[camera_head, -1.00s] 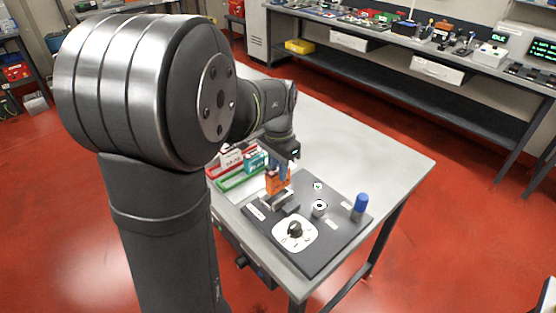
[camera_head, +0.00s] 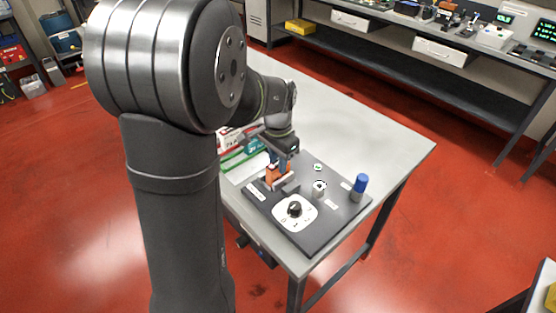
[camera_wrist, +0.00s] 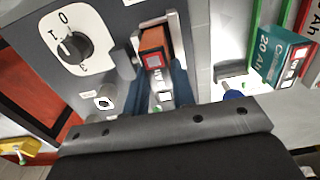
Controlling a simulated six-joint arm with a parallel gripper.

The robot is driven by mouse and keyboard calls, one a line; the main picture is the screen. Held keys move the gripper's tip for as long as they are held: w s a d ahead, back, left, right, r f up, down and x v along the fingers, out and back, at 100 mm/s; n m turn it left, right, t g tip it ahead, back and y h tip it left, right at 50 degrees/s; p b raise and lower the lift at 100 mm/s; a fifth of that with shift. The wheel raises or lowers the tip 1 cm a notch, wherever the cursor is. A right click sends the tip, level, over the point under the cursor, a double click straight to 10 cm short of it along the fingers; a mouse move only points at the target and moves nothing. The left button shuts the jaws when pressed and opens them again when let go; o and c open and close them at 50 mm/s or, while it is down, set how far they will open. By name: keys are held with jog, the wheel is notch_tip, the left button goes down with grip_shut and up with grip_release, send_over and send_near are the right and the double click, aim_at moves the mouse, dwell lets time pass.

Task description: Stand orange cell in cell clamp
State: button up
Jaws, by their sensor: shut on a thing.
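The orange cell (camera_head: 278,175) stands about upright at the cell clamp (camera_head: 291,187) on the dark panel, below my gripper (camera_head: 284,162). In the wrist view, the orange cell (camera_wrist: 153,47) shows its orange end with a grey and red label. My gripper (camera_wrist: 165,85) is shut on it with blue fingers. Grey metal parts of the cell clamp (camera_wrist: 172,20) show close beside the cell. I cannot tell whether the cell's bottom rests on the clamp's floor.
The dark panel (camera_head: 310,235) also carries a black knob on a white dial (camera_head: 295,211), a small metal post (camera_head: 319,188) and a blue-topped cylinder (camera_head: 360,184). A teal cell (camera_wrist: 280,57) stands near a green holder (camera_wrist: 254,35). The table's far right is clear.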

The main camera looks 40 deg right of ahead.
jog(key=shift+f, duration=0.2)
dwell(0.3)
jog(key=o, duration=1.1)
jog(key=shift+c, duration=0.2)
jog(key=shift+r, duration=0.1)
notch_tip(320, 180, up, 17)
notch_tip(320, 180, down, 17)
jog(key=shift+f, duration=0.1)
dwell(0.5)
